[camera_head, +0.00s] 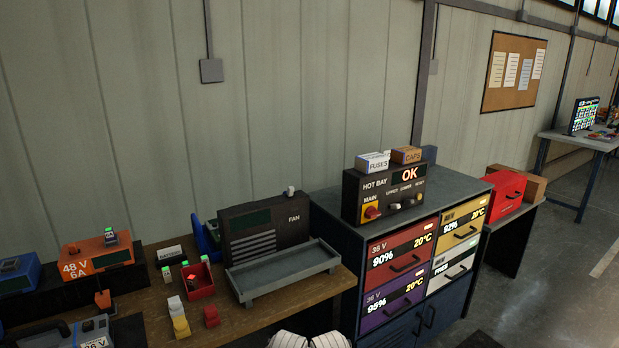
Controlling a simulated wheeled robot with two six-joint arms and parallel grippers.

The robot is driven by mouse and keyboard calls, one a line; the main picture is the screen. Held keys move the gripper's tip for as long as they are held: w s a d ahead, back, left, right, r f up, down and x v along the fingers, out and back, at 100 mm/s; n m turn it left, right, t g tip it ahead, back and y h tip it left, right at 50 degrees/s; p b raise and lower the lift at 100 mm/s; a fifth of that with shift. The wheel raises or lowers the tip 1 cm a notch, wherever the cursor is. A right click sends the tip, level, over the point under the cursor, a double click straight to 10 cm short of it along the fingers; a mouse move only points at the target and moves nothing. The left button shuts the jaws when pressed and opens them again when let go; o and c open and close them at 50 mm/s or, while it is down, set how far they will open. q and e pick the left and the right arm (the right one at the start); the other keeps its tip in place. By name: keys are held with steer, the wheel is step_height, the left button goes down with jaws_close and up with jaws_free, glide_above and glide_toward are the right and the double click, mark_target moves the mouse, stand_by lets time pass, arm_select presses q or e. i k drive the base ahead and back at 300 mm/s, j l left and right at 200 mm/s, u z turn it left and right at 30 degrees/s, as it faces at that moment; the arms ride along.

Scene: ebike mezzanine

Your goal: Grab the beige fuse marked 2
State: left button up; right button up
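Small fuse-like blocks lie on the wooden bench at the lower left. A pale, whitish-beige block (175,305) lies just behind a yellow block (181,326). A red block (211,316) sits to their right. Any number on these blocks is too small to read, so I cannot tell which one is marked 2. A box labelled FUSES (372,162) stands on top of the hot bay unit; its contents are hidden.
A red open bin (198,280) with green-topped pieces stands behind the blocks. A grey tray (283,273) lies before the FAN unit (265,225). An orange 48 V charger (95,257) is at left. A battery cabinet (400,280) stands right. Two white rounded shapes show at the bottom edge.

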mark_target(166, 273)
steer(key=u, duration=1.95)
steer(key=i+l+z, duration=0.3)
steer(key=l+z, duration=0.15)
steer(key=i+l+z, duration=0.45)
steer(key=k+j, duration=0.1)
